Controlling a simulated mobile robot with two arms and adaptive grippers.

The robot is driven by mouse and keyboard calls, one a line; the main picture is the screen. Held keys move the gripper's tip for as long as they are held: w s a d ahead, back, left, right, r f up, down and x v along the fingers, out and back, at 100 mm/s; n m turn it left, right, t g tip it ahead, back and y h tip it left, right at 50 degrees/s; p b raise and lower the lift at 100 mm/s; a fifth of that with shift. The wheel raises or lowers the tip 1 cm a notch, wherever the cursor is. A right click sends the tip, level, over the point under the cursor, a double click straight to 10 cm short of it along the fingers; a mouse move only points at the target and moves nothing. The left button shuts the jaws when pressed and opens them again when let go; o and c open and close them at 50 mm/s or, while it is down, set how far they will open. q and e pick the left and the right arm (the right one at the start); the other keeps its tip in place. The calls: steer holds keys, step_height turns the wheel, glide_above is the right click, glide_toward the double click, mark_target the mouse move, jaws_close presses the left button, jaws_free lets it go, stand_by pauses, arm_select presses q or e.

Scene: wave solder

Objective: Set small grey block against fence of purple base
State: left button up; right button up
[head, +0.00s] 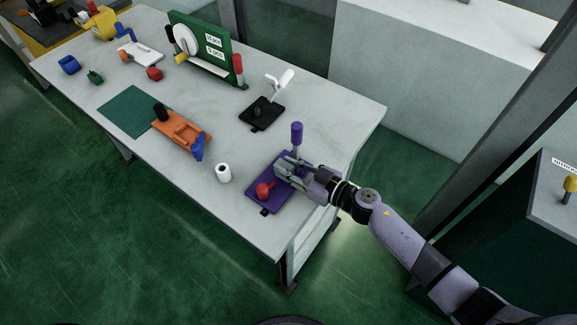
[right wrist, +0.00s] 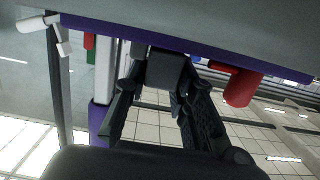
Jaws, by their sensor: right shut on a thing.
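The purple base (head: 284,193) lies on the white table near its front right corner. It carries a red knob (head: 264,190) and an upright purple handle (head: 297,134). My right gripper (head: 281,171) is low over the base, between knob and handle. In the right wrist view its fingers are shut on the small grey block (right wrist: 165,69), which is close to the purple base (right wrist: 140,36). I cannot tell whether block and base touch. In the head view the fingers hide the block, and the fence cannot be made out. My left gripper is not in view.
A white cylinder (head: 223,173) stands just left of the base. An orange fixture (head: 182,131) and a black fixture (head: 262,114) with a white handle are farther back. A green panel (head: 222,52) stands at the rear. The table's right edge is close to my arm.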

steer(key=shift+f, duration=0.3)
steer(key=o, duration=1.1)
steer(key=shift+o, duration=0.2)
steer(key=shift+d, duration=0.1)
steer(key=v, duration=1.2)
